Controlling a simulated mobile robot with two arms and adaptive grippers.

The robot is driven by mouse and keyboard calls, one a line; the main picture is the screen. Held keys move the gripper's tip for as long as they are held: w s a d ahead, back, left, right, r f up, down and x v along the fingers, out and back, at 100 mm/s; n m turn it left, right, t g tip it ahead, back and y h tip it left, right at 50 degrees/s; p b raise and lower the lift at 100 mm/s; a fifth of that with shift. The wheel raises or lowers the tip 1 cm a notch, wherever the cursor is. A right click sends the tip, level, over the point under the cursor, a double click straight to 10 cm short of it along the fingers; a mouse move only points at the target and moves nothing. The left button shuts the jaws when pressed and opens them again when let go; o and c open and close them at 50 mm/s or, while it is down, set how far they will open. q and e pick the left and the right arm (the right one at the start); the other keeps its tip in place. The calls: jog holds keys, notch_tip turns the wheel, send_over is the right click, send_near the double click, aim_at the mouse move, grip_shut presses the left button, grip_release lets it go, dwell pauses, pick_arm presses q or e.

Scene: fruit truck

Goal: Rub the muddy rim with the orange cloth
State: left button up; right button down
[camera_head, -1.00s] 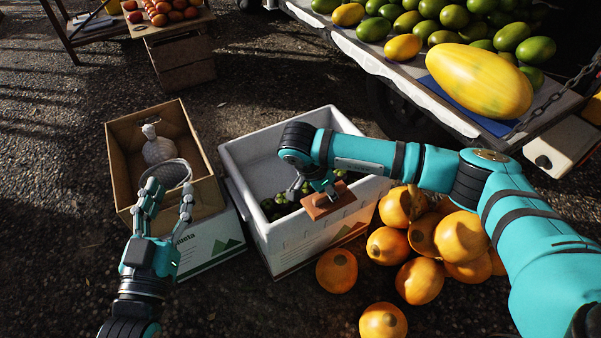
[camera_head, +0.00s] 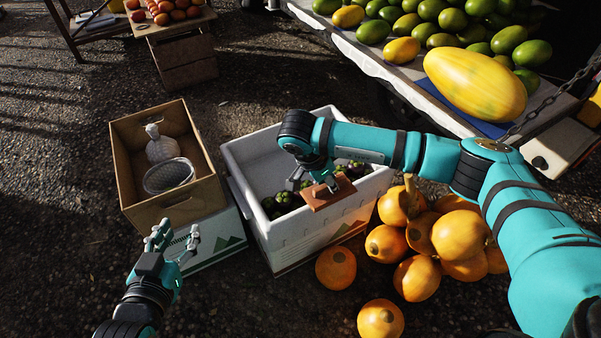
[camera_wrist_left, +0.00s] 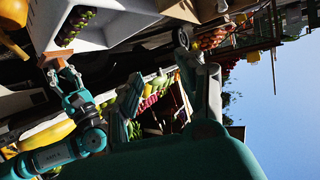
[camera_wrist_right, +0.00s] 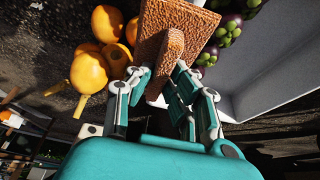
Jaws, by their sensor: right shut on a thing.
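The orange cloth (camera_head: 328,193) is a brown-orange textured pad, at the front rim of the white crate (camera_head: 305,232). My right gripper (camera_head: 320,182) is shut on it from above. In the right wrist view the pad (camera_wrist_right: 188,18) shows a raised ridge between the fingers (camera_wrist_right: 160,82). The crate's pale inner wall (camera_wrist_right: 262,82) is beside it. The pad hides part of the rim, and I cannot make out mud there. My left gripper (camera_head: 175,236) is open and empty, in front of the cardboard box; its spread fingers show in the left wrist view (camera_wrist_left: 168,95).
Dark purple fruit (camera_head: 285,200) lies in the crate. The cardboard box (camera_head: 182,205) holds a pale bottle-like thing (camera_head: 160,148) and a grey mesh thing (camera_head: 169,176). Several orange gourds (camera_head: 419,279) lie right of the crate. A truck bed of mangoes (camera_head: 400,70) stands behind.

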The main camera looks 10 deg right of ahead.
pick_arm(q)
jog(key=shift+s+a+f+g+y+p, duration=0.2)
jog(key=shift+s+a+f+g, duration=0.1)
jog(key=shift+s+f+g, duration=0.5)
jog(key=shift+s+a+f+g+y+p, duration=0.2)
jog(key=shift+s+a+f+g, duration=0.15)
jog(key=shift+s+f, duration=0.45)
pick_arm(e)
jog(key=shift+r, duration=0.8)
pick_arm(q)
jog(key=shift+w+f, duration=0.15)
jog(key=shift+f, duration=0.05)
